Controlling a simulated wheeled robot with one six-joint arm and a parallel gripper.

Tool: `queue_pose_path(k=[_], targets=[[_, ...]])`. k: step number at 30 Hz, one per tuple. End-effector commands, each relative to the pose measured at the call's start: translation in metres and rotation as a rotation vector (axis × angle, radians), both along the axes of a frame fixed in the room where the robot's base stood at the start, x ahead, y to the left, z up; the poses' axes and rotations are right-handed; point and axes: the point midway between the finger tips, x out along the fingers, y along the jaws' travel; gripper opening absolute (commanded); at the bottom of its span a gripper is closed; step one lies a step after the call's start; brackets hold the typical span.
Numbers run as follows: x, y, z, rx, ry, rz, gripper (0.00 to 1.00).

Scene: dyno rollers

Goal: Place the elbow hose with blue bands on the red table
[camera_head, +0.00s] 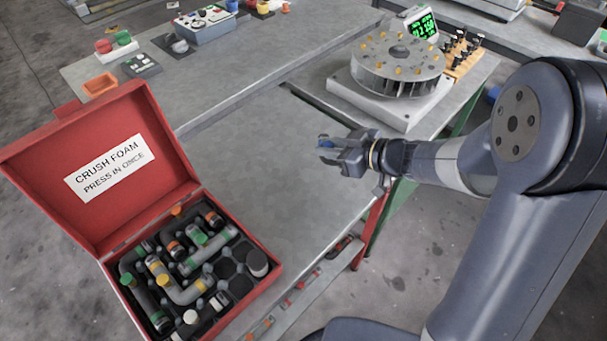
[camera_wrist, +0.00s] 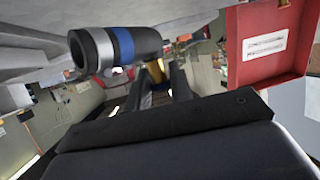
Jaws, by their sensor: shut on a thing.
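In the wrist view, the elbow hose (camera_wrist: 118,46) is dark grey, with a blue band and a pale band near its round open end. My gripper (camera_wrist: 158,78) is shut on it, and the fingers hide part of its far end. In the head view, only a bit of blue on the hose (camera_head: 325,143) shows at the tips of my gripper (camera_head: 336,152). The red table (camera_head: 290,185) has a grey top and a red leg at its front right corner. My gripper is over the right part of that table in the head view; its height above the top is unclear.
An open red case (camera_head: 265,290) with several banded hoses in foam stands at the left. A rotor with brass studs sits on a white base (camera_head: 395,105) on the green-framed table behind my gripper. The middle of the red table's top is clear.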

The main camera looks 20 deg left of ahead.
Motion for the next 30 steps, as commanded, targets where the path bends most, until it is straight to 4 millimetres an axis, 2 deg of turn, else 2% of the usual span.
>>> queue_pose_path(k=[1, 4, 11, 16, 20, 30], targets=[[-0.001, 0.0, -0.015, -0.003, 0.007, 0.0, 0.0], [0.0, 0.0, -0.034, -0.003, 0.007, -0.001, 0.0], [0.0, 0.0, -0.057, -0.001, 0.004, -0.002, 0.0], [0.0, 0.0, -0.081, -0.001, 0.005, -0.002, 0.0], [0.0, 0.0, -0.09, -0.001, 0.002, -0.002, 0.0], [0.0, 0.0, -0.093, -0.001, 0.0, -0.002, 0.0]])
